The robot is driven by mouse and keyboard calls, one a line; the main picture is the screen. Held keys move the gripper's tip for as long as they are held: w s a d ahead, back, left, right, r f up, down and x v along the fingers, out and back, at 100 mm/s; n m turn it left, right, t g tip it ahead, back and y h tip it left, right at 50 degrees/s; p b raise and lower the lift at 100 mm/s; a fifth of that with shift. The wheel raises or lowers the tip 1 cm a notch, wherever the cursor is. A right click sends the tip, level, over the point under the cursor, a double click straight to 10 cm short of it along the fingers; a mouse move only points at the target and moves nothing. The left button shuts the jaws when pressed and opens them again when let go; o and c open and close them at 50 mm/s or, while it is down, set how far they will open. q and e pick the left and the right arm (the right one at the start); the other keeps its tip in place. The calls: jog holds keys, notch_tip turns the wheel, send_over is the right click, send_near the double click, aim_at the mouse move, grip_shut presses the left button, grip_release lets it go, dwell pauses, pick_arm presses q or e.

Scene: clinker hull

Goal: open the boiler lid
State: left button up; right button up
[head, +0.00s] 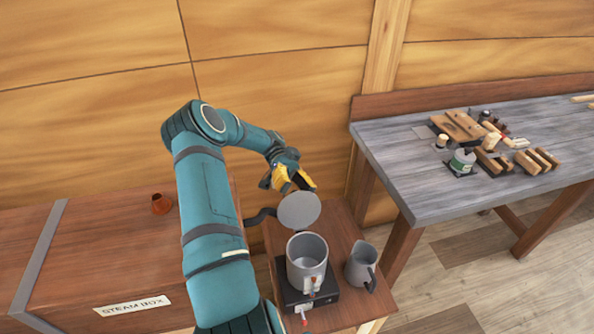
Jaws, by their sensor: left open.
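The boiler (307,262) is a grey metal pot on a dark base, standing on a small wooden table. Its mouth is uncovered and I see down inside it. The round grey boiler lid (299,211) is raised at the pot's back edge, tilted up, with its flat face toward me. My left gripper (301,184), with yellow and black fingers, is open just behind and above the lid's top edge. I cannot tell whether it touches the lid. My right gripper is not in view.
A grey jug (361,265) stands right of the boiler. The steam box (100,240) is at left, with a copper-coloured cup (161,204) on top. A dark hose (261,215) runs between box and boiler. A workbench (430,180) at right holds tools and wooden blocks. The wooden hull wall is close behind.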

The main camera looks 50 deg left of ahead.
pick_arm(q)
jog(key=shift+r, duration=3.35)
